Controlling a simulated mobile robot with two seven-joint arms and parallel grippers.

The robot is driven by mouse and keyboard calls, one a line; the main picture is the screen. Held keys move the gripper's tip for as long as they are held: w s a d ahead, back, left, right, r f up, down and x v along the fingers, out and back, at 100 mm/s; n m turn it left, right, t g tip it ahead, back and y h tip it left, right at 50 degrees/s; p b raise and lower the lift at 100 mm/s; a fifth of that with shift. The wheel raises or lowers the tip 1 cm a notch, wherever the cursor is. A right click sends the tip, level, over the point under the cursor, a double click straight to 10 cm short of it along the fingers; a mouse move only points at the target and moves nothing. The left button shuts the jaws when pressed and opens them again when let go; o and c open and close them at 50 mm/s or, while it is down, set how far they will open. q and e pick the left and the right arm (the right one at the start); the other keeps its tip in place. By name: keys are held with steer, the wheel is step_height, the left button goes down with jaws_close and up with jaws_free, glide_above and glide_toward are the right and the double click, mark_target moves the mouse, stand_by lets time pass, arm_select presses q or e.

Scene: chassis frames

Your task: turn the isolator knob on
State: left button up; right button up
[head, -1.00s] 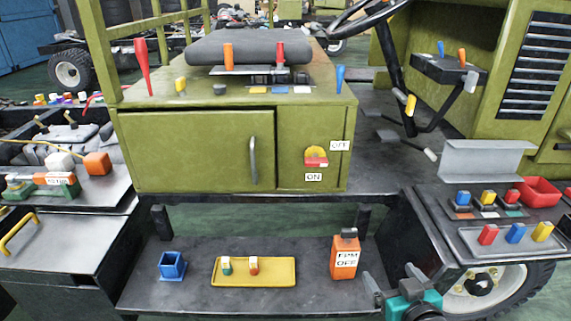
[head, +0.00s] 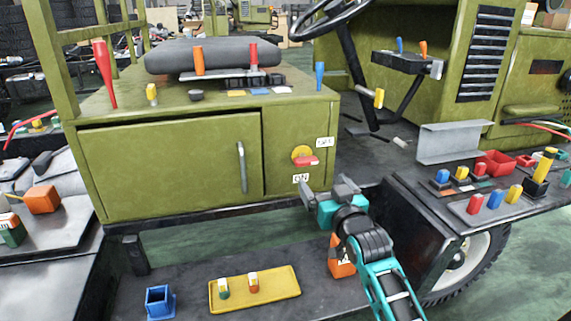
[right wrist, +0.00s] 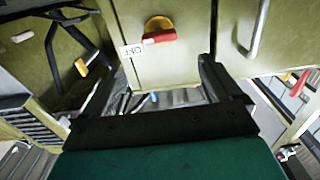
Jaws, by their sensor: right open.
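The isolator knob (head: 303,156) is a yellow disc with a red handle on the olive cabinet's front. The handle lies roughly level across its lower part. The OFF label (head: 324,142) is to its upper right and the ON label (head: 301,178) below it. My right gripper (head: 325,188) is open and empty, below and right of the knob and apart from it. In the right wrist view the knob (right wrist: 159,30) and the OFF label (right wrist: 131,50) show beyond the spread fingers (right wrist: 158,80). My left gripper is not in view.
The cabinet door handle (head: 242,167) stands out left of the knob. Below is a shelf with a blue holder (head: 159,302), a yellow tray (head: 285,285) and an orange box (head: 341,262), partly hidden by my arm. A side shelf at right holds a red bin (head: 495,162).

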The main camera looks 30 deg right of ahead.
mark_target(308, 162)
steer(key=b+x, duration=0.2)
steer(key=x, duration=1)
steer(key=shift+s+d, duration=0.1)
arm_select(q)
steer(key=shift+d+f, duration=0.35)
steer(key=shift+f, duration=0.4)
arm_select(e)
steer(key=shift+w+d, duration=0.1)
steer(key=shift+w, duration=0.5)
steer(key=c, duration=1)
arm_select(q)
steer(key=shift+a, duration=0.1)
arm_select(e)
steer(key=shift+o, duration=0.2)
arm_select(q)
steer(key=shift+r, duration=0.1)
